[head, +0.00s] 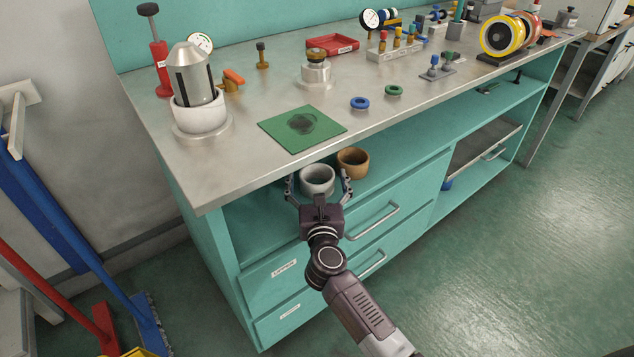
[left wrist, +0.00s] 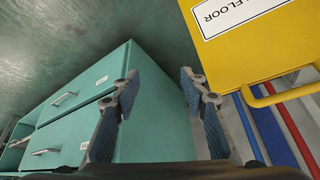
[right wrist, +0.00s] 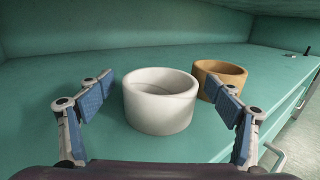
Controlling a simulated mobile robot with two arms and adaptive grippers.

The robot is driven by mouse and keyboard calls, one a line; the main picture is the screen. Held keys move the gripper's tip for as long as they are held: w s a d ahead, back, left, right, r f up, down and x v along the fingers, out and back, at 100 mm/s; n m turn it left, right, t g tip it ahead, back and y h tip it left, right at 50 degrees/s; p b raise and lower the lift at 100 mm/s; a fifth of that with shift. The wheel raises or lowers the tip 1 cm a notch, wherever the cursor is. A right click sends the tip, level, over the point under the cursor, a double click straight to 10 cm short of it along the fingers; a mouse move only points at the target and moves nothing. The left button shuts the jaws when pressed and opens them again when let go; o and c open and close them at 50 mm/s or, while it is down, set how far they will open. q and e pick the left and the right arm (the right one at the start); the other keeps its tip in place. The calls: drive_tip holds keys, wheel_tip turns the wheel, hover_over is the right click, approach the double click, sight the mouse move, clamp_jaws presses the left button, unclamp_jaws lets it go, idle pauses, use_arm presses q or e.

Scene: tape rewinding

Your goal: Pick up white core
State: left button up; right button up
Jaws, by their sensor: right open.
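The white core (head: 317,180) is a short hollow cylinder standing upright on the open teal shelf under the worktop. It also shows in the right wrist view (right wrist: 158,108). My right gripper (head: 319,187) is open, with one finger on each side of the white core. In the right wrist view the fingers (right wrist: 168,95) stand apart at its left and right; I cannot tell whether the right finger touches it. My left gripper (left wrist: 158,85) is open and empty, away from the core, near the drawers and a yellow sign.
A tan core (head: 353,162) stands on the shelf just right of the white one, partly behind my right finger in the right wrist view. The worktop (head: 225,165) overhangs the shelf, and drawers (head: 372,211) lie below. A yellow sign (left wrist: 245,45) is close to my left gripper.

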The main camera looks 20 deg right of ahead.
drive_tip(key=shift+w+d, duration=0.15)
drive_tip(key=shift+w, duration=0.25)
use_arm(q)
drive_tip(key=shift+w+d+r+t, duration=0.15)
drive_tip(key=shift+w+t, duration=0.15)
drive_tip(key=shift+w, duration=0.15)
use_arm(e)
drive_tip(key=c, duration=1.3)
drive_tip(key=shift+r, duration=0.1)
